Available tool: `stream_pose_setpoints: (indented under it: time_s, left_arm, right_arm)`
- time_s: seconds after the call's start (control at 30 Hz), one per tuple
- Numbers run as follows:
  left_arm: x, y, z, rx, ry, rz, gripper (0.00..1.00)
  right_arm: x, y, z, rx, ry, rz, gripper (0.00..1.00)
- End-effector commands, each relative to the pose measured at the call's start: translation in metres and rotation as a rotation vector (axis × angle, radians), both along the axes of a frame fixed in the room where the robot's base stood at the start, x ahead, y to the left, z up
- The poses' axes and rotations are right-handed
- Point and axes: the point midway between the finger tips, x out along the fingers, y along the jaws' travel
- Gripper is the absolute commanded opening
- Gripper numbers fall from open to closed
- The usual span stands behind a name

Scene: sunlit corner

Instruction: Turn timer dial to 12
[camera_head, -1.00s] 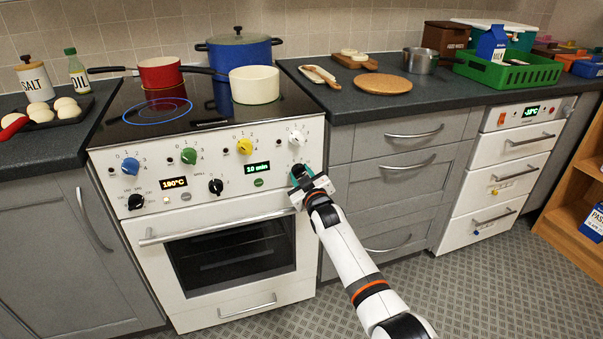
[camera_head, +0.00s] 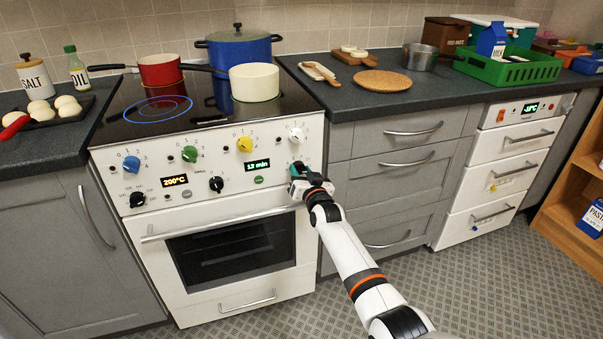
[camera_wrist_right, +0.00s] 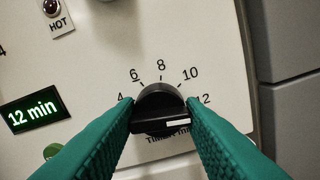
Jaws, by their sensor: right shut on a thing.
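The timer dial (camera_wrist_right: 160,108) is a black knob with a white mark on its grip bar, on the white oven panel. In the right wrist view the white mark points right, toward the lower right of the printed scale. My right gripper (camera_wrist_right: 162,120) has its green fingers shut on the dial from both sides. In the head view my right gripper (camera_head: 297,172) is at the panel's right end and hides the dial. The timer display (camera_head: 257,164) reads 12 min; it also shows in the right wrist view (camera_wrist_right: 33,112). My left gripper is not in view.
The temperature display (camera_head: 175,181) reads 200°C. A black knob (camera_head: 216,184) sits left of the timer display, and a white knob (camera_head: 297,134) sits above my right gripper. A red pot (camera_head: 160,72) and a cream pot (camera_head: 254,83) stand on the hob.

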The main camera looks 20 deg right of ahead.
Motion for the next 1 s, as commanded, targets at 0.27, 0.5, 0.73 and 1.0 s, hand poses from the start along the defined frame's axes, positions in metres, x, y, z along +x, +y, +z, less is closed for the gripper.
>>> stream_pose_setpoints:
  time_s: [0.27, 0.5, 0.73, 1.0]
  left_arm:
    - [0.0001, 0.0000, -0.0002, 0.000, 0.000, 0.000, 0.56]
    - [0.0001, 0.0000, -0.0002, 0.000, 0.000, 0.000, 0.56]
    - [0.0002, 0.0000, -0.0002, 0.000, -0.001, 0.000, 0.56]
    - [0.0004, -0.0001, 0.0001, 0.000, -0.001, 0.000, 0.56]
  right_arm:
    - [-0.0006, 0.0003, -0.0028, 0.047, 0.007, 0.001, 0.13]
    - [-0.0007, 0.0003, -0.0030, 0.050, 0.008, 0.001, 0.13]
    - [-0.0007, 0.0005, -0.0029, 0.049, 0.007, 0.001, 0.52]
    - [-0.0003, 0.0003, -0.0010, 0.048, 0.004, 0.001, 0.57]
